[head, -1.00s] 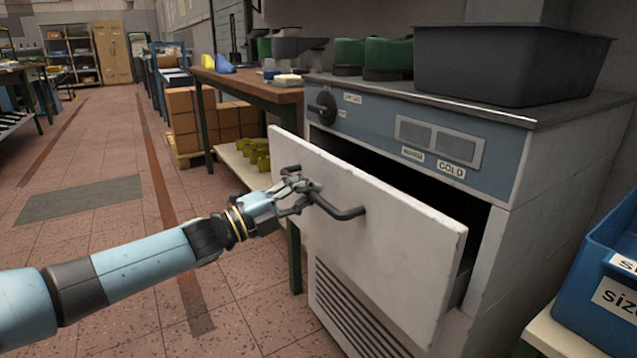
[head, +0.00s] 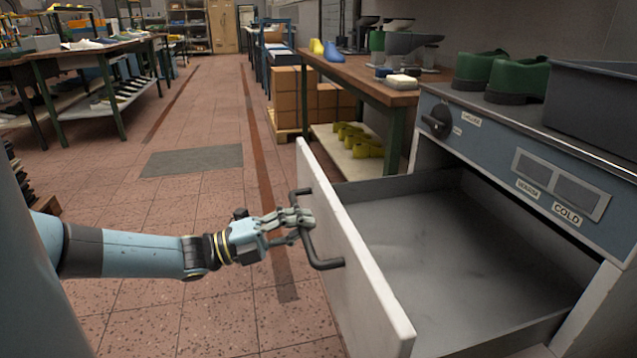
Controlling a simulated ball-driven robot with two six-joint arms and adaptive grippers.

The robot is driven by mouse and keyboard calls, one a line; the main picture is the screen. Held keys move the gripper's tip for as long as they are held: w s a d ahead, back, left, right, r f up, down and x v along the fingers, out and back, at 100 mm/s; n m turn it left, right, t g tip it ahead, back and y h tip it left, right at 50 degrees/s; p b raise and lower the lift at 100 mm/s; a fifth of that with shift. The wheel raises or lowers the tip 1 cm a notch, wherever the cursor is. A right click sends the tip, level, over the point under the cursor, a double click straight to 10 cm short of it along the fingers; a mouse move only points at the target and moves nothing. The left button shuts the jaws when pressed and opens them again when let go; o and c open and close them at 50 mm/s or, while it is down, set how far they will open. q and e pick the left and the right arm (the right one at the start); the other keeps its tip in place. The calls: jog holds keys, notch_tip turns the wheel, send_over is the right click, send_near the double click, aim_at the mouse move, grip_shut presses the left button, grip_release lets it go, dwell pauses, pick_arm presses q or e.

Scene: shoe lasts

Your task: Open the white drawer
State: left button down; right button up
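The white drawer (head: 352,262) is pulled well out of the cabinet in the head view. Its grey inside (head: 450,245) shows and looks empty. A dark bar handle (head: 323,264) is fixed to its front. My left gripper (head: 303,222) is at the upper part of this handle, with its fingers around the bar and closed on it. My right gripper is not in view.
The tiled floor left of the drawer is clear.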

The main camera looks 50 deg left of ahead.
pick_arm(q)
jog(key=shift+s+f, duration=0.15)
jog(key=shift+f, duration=0.1)
jog(key=c, duration=1.3)
grip_release()
jog(key=shift+r, duration=0.15)
jog(key=v, duration=1.2)
